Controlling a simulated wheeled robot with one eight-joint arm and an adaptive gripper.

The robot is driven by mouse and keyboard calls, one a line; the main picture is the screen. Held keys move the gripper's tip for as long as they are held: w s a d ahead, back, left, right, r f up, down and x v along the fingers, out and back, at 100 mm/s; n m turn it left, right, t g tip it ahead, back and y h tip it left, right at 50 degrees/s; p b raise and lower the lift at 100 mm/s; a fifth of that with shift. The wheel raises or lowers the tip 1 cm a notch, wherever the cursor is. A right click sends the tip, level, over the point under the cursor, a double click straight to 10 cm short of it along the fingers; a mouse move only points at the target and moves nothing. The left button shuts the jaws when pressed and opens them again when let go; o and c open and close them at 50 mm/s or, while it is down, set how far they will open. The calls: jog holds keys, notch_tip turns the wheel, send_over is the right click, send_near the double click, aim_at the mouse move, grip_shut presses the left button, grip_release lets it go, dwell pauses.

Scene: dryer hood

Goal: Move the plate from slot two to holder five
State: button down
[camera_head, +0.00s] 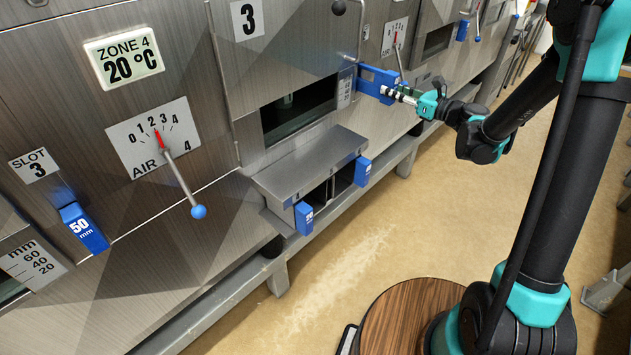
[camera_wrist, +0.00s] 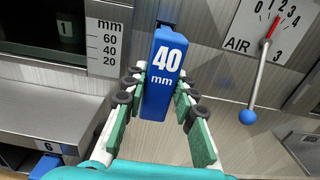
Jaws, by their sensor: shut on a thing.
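The plate (camera_wrist: 160,70) has a blue front marked 40 mm and stands upright between the fingers of my gripper (camera_wrist: 160,88) in the wrist view. My gripper is shut on it, with black pads on both sides. In the head view the blue plate (camera_head: 373,82) is at the steel panel, right of a mm scale, and my gripper (camera_head: 404,96) meets it from the right. The slot's own label is hidden, and how deep the plate sits cannot be told. Holder bays with blue plate ends (camera_head: 304,217) (camera_head: 362,171) are under a steel shelf (camera_head: 310,160); its right bay is marked 4.
An air lever with a blue knob (camera_wrist: 247,117) is close to the right of my gripper in the wrist view. A shelf with a bay marked 6 (camera_wrist: 47,147) is at lower left. Slot 3's 50 mm plate (camera_head: 83,228) is at far left. Open floor (camera_head: 400,220) lies before the machine.

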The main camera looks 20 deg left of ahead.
jog(key=shift+v, duration=0.95)
jog(key=shift+d, duration=0.35)
jog(key=shift+v, duration=0.8)
jog(key=shift+v, duration=1.65)
jog(key=shift+s, duration=0.1)
jog(key=v, duration=1)
